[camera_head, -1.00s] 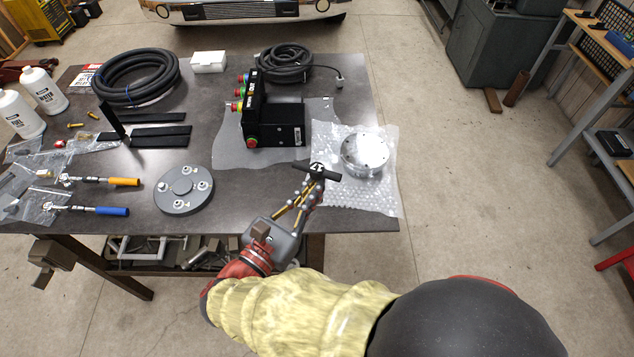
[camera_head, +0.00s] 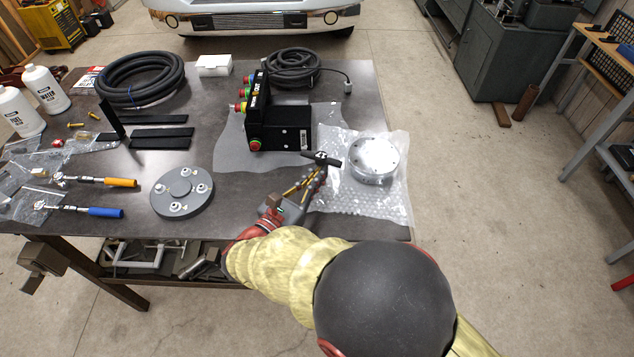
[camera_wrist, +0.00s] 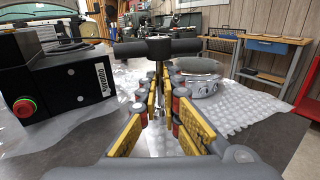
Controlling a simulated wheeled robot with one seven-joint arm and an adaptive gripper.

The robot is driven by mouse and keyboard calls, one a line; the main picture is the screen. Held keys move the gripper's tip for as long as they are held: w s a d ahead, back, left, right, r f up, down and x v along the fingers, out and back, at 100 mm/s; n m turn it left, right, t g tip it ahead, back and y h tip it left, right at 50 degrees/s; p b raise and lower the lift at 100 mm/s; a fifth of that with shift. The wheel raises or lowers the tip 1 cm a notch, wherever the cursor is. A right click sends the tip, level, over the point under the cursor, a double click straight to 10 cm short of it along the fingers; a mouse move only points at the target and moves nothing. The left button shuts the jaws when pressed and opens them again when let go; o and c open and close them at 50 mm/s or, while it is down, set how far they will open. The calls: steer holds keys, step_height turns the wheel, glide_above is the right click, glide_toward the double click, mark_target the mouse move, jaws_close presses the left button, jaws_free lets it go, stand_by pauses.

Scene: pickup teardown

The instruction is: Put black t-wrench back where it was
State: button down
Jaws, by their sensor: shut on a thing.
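The black t-wrench (camera_head: 321,157) is held by my gripper (camera_head: 312,184), its dark crossbar above the fingers. In the wrist view the t-wrench (camera_wrist: 158,47) stands upright with its thin shaft between the yellow finger pads of my gripper (camera_wrist: 160,105). My gripper is shut on it over the table's front right part, just left of the bubble wrap. The shaft's lower end is hard to make out.
A round metal flange (camera_head: 374,158) sits on bubble wrap (camera_head: 345,200) to the right. A black control box (camera_head: 283,127) with coloured buttons stands behind the wrench. A grey disc with studs (camera_head: 182,191) lies to the left. Ratchets with an orange handle (camera_head: 120,182) and a blue handle (camera_head: 105,212) lie further left.

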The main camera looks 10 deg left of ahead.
step_height(320, 180, down, 2)
steer(key=shift+f+b, duration=0.15)
steer(key=shift+b, duration=0.15)
steer(key=c, duration=2)
jaws_free()
